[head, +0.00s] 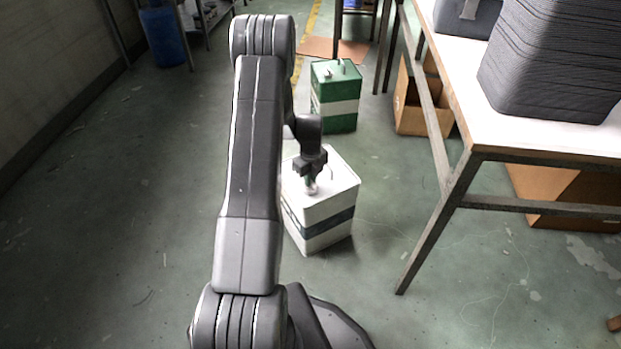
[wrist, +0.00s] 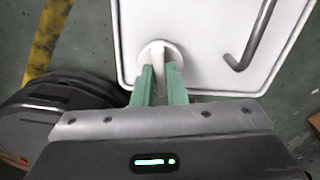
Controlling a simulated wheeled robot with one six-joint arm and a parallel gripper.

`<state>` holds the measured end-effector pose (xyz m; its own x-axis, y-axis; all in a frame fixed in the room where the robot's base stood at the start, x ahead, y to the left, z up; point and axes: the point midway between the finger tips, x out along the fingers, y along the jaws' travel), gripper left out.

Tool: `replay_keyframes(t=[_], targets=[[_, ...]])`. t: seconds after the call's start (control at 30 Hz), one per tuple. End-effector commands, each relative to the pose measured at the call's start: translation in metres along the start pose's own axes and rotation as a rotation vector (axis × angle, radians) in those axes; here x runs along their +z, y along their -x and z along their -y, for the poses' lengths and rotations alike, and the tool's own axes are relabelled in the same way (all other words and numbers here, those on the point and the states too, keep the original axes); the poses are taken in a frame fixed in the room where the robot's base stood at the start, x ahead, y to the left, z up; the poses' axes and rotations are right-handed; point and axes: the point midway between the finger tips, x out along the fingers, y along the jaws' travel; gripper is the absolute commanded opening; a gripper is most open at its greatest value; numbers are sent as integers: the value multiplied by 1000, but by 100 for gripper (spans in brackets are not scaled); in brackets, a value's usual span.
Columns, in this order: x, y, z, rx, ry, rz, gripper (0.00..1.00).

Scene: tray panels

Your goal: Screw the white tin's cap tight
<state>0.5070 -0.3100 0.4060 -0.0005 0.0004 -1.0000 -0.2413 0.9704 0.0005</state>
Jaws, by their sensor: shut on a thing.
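The white tin (head: 325,205) stands upright on the floor, a square white can with a dark band around its side. Its top (wrist: 205,50) fills much of the wrist view. The cap (wrist: 158,50) is a round whitish disc with a raised grip bar, near the left edge of the tin's top in that view. My gripper (wrist: 160,82) has its green fingers shut on the cap's grip bar. In the head view my gripper (head: 312,186) points down at the cap from above. Whether the cap's thread is seated cannot be seen.
A bent metal handle (wrist: 248,45) rises from the tin's top, right of the cap. A green-and-white tin (head: 336,95) stands behind. A table (head: 540,140) with stacked grey trays (head: 555,60) is on the right, with cardboard boxes (head: 422,100) below. Floor at left is clear.

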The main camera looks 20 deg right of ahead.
Motion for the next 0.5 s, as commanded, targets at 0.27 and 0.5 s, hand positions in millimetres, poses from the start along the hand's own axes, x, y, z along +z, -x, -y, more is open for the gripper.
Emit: replay_keyframes(t=[0.27,0.5], targets=[[1,0,0,-1,-124,1,0],[1,0,0,-1,-164,1,0]])
